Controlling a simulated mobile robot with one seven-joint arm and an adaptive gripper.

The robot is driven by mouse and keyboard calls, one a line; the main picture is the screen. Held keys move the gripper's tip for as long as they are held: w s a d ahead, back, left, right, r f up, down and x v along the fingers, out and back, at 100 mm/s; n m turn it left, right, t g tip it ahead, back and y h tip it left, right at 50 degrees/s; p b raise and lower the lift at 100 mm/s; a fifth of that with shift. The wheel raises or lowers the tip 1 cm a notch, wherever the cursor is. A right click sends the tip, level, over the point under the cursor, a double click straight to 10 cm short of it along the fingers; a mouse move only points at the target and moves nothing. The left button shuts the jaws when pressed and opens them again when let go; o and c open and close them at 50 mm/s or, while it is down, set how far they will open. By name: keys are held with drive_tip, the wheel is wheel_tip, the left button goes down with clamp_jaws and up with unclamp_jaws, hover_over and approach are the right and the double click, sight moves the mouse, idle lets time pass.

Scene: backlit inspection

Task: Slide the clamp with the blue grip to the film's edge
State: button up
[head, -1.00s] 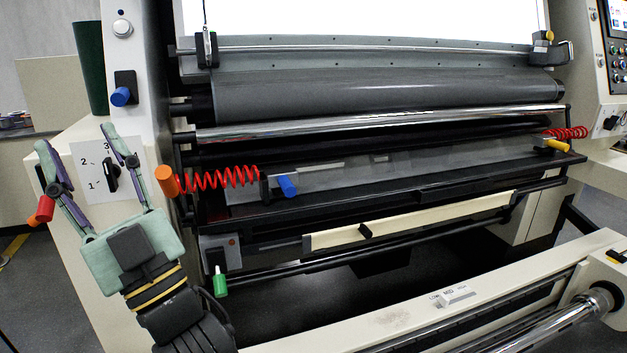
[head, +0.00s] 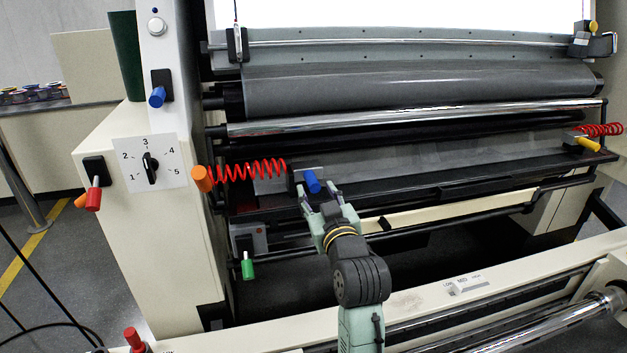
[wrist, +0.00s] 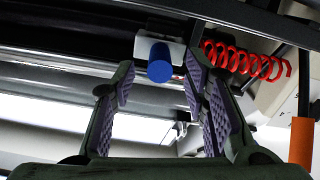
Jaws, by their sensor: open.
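The clamp with the blue grip (head: 312,181) sits on the dark rail at the left of the machine, at the right end of a red coiled cord. In the wrist view its blue grip (wrist: 160,64) points toward me, between the finger pads. My gripper (head: 319,191) is open, with its fingertips just in front of and around the grip. I cannot tell whether either pad touches it. A grey translucent sheet that looks like the film (head: 430,153) lies behind the rail and stretches far to the right; its exact edge is hard to make out.
A clamp with a yellow grip (head: 587,144) sits at the rail's right end. An orange knob (head: 202,179) anchors the left red cord (head: 250,170). A green handle (head: 247,266) hangs below. Another blue knob (head: 157,97) is on the left column. The rail between the clamps looks clear.

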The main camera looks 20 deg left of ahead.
sight(315, 189)
drive_tip(key=shift+p+x, duration=0.35)
drive_tip(key=shift+x, duration=1.8)
drive_tip(key=shift+c, duration=0.2)
clamp_jaws()
drive_tip(key=shift+s, duration=0.1)
